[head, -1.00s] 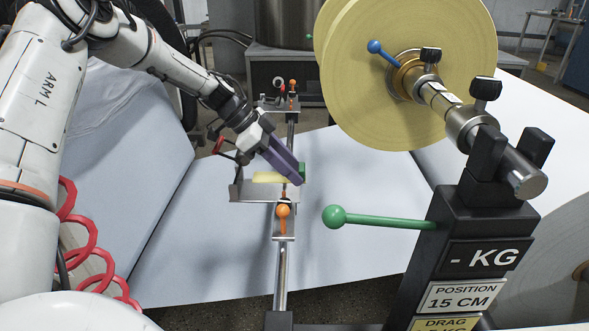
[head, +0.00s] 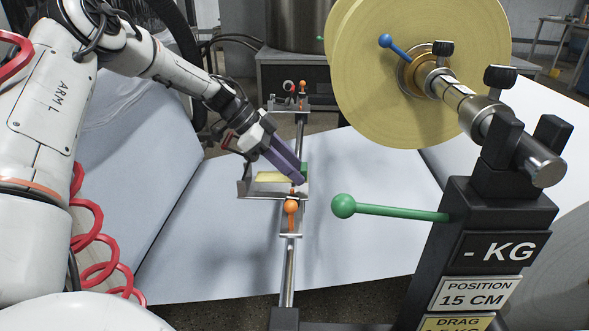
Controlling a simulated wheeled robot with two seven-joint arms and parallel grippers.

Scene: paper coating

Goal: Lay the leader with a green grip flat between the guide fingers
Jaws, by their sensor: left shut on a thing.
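The leader is a pale yellow strip (head: 271,177) over the metal guide tray (head: 247,194). Its green grip (head: 304,169) shows at the right, beside the fingertips of my left gripper (head: 297,176). The left gripper's purple fingers are shut on the leader's green grip and point down to the right. The fingers cover part of the strip and grip. Whether the strip touches the tray, and where the guide fingers stand, I cannot tell. My right gripper is not in view.
A metal rail (head: 289,270) with an orange knob (head: 291,207) runs under the tray. At right, a large yellow roll (head: 400,110) sits on a shaft over a black stand (head: 485,210). A green-knobbed lever (head: 344,206) juts left from the stand. White paper (head: 220,240) spreads behind.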

